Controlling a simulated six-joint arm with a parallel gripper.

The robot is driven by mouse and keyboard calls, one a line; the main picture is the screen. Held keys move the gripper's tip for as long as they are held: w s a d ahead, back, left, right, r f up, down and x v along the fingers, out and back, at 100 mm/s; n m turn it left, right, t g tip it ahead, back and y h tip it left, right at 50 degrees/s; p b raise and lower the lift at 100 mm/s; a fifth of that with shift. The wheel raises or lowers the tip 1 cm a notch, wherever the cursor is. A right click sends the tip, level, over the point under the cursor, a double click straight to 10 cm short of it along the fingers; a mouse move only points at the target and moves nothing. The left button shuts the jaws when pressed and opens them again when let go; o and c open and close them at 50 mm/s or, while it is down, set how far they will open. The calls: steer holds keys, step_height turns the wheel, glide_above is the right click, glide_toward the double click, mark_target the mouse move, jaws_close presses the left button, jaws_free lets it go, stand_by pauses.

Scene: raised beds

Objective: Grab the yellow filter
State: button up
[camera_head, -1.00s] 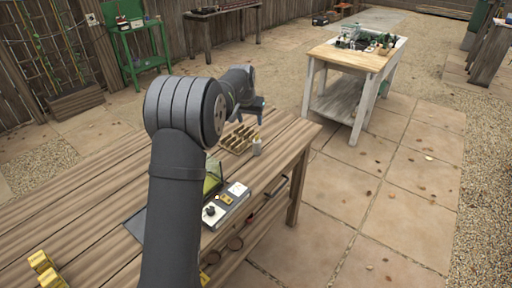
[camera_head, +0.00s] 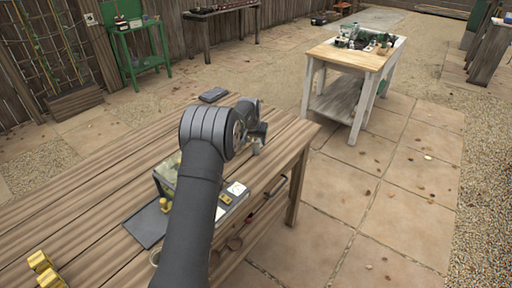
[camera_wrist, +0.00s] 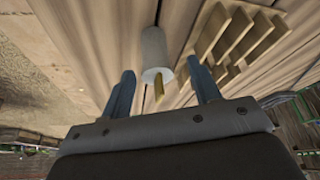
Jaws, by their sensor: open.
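My gripper (camera_wrist: 162,82) is open. Its two blue-grey fingers stand on either side of a small pale cylinder (camera_wrist: 156,52) with a thin yellow tip (camera_wrist: 159,88), in the wrist view; I cannot tell whether they touch it. In the head view my gripper (camera_head: 259,138) is low at the bench's right end and hides most of that cylinder. Other yellow pieces on the bench are a small upright one (camera_head: 165,205) on a dark mat, a small one (camera_head: 225,199) on a tray, and blocks (camera_head: 42,264) at lower left. I cannot tell which is the filter.
A slotted wooden rack (camera_wrist: 228,38) stands right of the cylinder in the wrist view. The wooden bench (camera_head: 115,190) also carries a clear box (camera_head: 165,174) and a dark flat object (camera_head: 213,95). My arm hides part of the bench.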

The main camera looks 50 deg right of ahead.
mark_target(256, 140)
steer(key=shift+x, duration=1.9)
steer(key=shift+s, duration=0.2)
steer(key=c, duration=1.1)
steer(key=shift+o, duration=0.2)
steer(key=shift+r, duration=0.1)
